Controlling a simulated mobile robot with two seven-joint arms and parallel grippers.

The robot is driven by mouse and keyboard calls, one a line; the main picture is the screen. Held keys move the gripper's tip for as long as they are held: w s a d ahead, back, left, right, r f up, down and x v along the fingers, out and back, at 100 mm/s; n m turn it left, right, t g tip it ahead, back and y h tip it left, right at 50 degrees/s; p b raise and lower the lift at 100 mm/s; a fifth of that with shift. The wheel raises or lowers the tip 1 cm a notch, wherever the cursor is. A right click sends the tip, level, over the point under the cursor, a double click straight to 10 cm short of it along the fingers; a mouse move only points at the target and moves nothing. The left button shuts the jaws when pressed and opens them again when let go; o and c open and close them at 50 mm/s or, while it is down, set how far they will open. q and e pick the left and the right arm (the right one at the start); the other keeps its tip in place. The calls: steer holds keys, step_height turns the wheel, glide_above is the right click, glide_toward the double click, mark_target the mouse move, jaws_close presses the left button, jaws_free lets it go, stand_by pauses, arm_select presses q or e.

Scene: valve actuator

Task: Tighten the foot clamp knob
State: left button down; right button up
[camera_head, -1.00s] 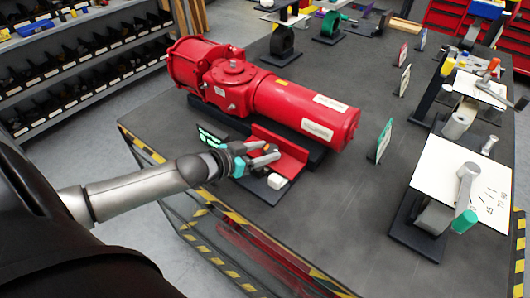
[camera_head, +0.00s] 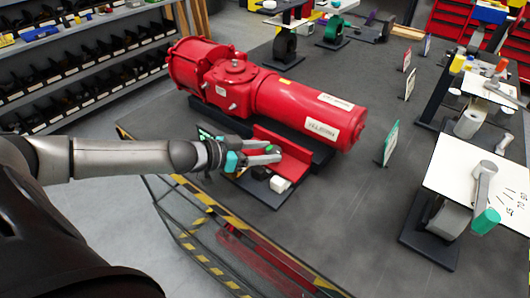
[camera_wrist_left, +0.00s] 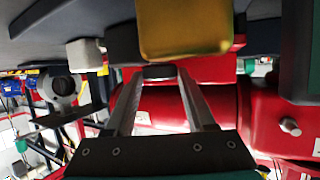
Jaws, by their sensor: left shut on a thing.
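The red actuator (camera_head: 275,97) lies on the dark table, with a red angled foot bracket (camera_head: 283,150) at its near side. My left gripper (camera_head: 274,153) is at this bracket, coming in from the left. Its two fingers are shut on a small dark piece, which I take to be the foot clamp knob (camera_wrist_left: 160,72), between the fingertips in the left wrist view. The fingers hide most of the knob in the head view. A yellow block (camera_wrist_left: 185,28) hangs large just beyond the fingertips in the wrist view. My right gripper is not in view.
Signs such as the green-edged one (camera_head: 391,143) stand on the right. A white panel with a green-tipped lever (camera_head: 486,220) is farther right. The table centre is clear.

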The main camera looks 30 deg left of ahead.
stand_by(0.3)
arm_select(q)
steer(key=shift+c, duration=1.2)
jaws_free()
steer(key=shift+p+v, duration=0.7)
steer(key=shift+v, duration=0.65)
steer(key=p+v, duration=0.9)
steer(key=v, duration=0.3)
steer(key=shift+a, duration=0.15)
steer(key=shift+s, duration=0.15)
